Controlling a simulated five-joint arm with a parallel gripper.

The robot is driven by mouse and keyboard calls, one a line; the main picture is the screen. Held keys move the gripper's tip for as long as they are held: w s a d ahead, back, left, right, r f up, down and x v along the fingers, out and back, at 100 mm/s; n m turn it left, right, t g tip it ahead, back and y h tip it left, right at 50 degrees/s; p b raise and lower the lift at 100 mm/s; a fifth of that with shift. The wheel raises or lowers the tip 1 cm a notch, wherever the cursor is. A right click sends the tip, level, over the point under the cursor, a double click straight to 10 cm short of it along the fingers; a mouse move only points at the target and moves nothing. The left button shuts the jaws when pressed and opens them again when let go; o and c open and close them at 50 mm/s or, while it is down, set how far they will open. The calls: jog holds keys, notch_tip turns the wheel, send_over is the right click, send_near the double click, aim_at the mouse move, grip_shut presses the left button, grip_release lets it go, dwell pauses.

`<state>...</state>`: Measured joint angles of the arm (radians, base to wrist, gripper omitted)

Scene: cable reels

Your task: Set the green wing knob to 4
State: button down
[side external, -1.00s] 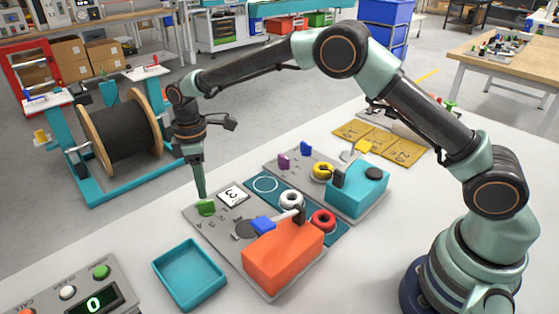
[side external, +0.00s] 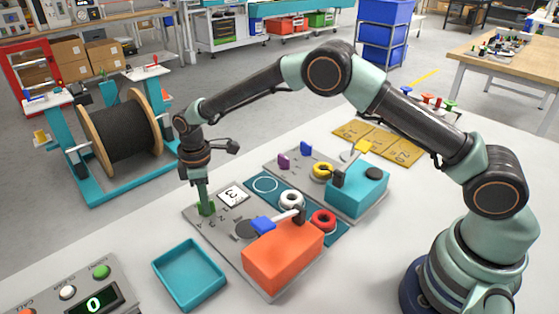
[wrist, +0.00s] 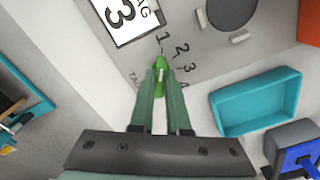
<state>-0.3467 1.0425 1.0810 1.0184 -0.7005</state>
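The green wing knob (side external: 206,209) is at the far left end of the grey panel (side external: 222,233). In the wrist view the knob (wrist: 160,63) sits at my fingertips, its long side running up the picture roughly toward the 1. The printed numbers 1 to 4 (wrist: 182,48) curve around its right side. My gripper (side external: 205,205) points down onto the knob. In the wrist view my gripper's fingers (wrist: 162,76) lie on either side of the knob's lower part. Whether they press on it is hidden.
A white card (wrist: 125,18) with a 3 lies beside the knob. A teal tray (side external: 190,274) stands in front of the panel. An orange box (side external: 283,256) with a blue-handled lever (side external: 263,224) sits on the panel, near white (side external: 292,198) and red (side external: 324,220) rings.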

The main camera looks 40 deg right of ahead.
jog(key=m, duration=1.2)
jog(key=m, duration=0.5)
jog(key=shift+m, duration=0.3)
jog(key=m, duration=0.6)
jog(key=c, duration=0.9)
grip_release()
jog(key=shift+r, duration=3.5)
